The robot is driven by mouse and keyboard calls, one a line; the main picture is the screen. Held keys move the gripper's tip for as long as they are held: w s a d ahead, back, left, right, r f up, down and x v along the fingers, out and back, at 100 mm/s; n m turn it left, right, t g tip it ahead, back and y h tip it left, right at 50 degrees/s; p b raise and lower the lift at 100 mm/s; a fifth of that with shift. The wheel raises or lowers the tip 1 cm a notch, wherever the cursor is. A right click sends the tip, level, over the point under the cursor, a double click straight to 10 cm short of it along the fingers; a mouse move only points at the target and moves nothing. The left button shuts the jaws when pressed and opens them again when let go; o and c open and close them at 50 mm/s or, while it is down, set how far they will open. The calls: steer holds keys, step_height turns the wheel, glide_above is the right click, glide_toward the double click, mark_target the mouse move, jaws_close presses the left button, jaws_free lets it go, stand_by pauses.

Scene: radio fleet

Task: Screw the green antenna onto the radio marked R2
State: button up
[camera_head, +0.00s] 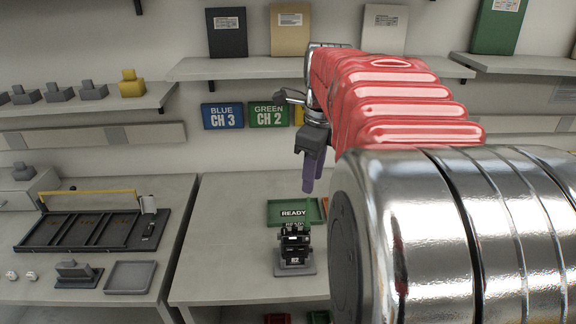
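The radio marked R2 (295,244) is small and black. It stands upright in a grey holder (296,268) on the middle table, in front of a green READY tray (275,214). My gripper (311,186) has purple fingers and points down above and slightly right of the radio, over the tray area. Its fingers overlap in this view, so the gap between them is unclear. A thin green sliver shows just below the fingertips against the green tray. I cannot tell if it is the green antenna or whether it is held.
Signs for blue CH 3 (223,115) and green CH 2 (269,114) hang on the wall. A divided black rack (92,231) and grey tray (130,277) are on the left table. The middle table's left side is clear.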

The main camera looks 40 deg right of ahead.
mark_target(307, 215)
steer(key=n, duration=2.7)
steer(key=shift+f, duration=0.1)
steer(key=f, duration=0.4)
steer(key=w+f, duration=0.1)
steer(key=f, duration=0.4)
steer(key=w+f, duration=0.1)
steer(key=f, duration=0.3)
steer(key=shift+d+f, duration=0.25)
steer(key=shift+d, duration=0.1)
jaws_close()
